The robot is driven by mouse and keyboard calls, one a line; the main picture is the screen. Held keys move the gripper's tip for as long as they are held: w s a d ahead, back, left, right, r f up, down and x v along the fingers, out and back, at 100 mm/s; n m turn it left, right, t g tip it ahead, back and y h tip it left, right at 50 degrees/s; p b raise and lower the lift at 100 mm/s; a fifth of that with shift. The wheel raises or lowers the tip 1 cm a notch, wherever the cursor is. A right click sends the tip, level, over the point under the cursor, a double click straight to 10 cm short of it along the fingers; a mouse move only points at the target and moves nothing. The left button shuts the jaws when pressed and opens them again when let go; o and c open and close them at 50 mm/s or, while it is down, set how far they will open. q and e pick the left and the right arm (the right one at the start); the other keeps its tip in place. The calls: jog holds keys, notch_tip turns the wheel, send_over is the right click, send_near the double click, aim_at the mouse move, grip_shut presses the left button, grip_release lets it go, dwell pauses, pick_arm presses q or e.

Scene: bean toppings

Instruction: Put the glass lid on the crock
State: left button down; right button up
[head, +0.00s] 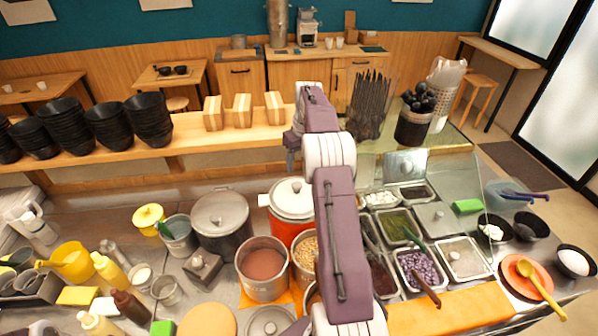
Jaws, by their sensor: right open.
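A round grey lid with a knob (268,322), possibly the glass lid, lies at the bottom edge of the head view and is partly cut off. A red pot with a pale top and side handles (277,228), possibly the crock, stands behind the open pots. A pale round cover with a knob (290,192) appears to sit on it. My right arm runs down the middle and hides the pot's right side. My left gripper is out of view.
Open pots of brown paste (264,262) and pale beans (305,246) stand in front of the red pot. A large lidded grey pot (221,218) is left of it. Topping trays (466,257) fill the right. Bottles and cups crowd the left.

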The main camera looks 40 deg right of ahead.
jog(key=s+a+f, duration=0.1)
jog(key=s+a, duration=0.2)
jog(key=a, duration=0.5)
jog(key=s+a+f, duration=0.1)
jog(key=s+a, duration=0.1)
jog(key=a, duration=0.6)
jog(key=s+a+f, duration=0.2)
jog(key=s+a, duration=0.3)
jog(key=s, duration=0.4)
jog(key=s+a+f+n, duration=0.1)
jog(key=s+a+f, duration=0.2)
jog(key=s+a, duration=0.3)
jog(key=s, duration=0.3)
jog(key=shift+g, duration=0.3)
notch_tip(320, 180, down, 12)
jog(key=b, duration=1.2)
